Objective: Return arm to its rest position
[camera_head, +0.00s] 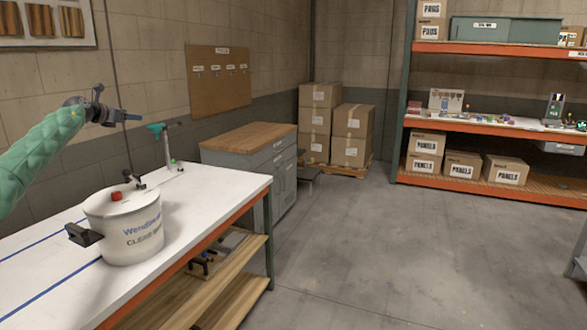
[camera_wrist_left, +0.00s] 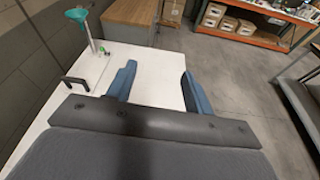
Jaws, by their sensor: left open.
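My left arm, in a green sleeve, comes in from the left in the head view. Its gripper (camera_head: 118,116) is raised above the white workbench (camera_head: 205,192), in front of the wall, and points right. In the left wrist view the two blue fingers of the left gripper (camera_wrist_left: 157,88) stand apart with nothing between them. The bench top (camera_wrist_left: 152,66) shows below and between them. My right gripper is not in view.
A white lidded pot (camera_head: 135,232) with a black handle stands on the bench below the arm. A teal funnel on a stand (camera_head: 168,145) is at the bench's far end. A grey cabinet (camera_head: 270,170) stands beyond. An orange shelf rack (camera_head: 480,126) is at right; the floor between is clear.

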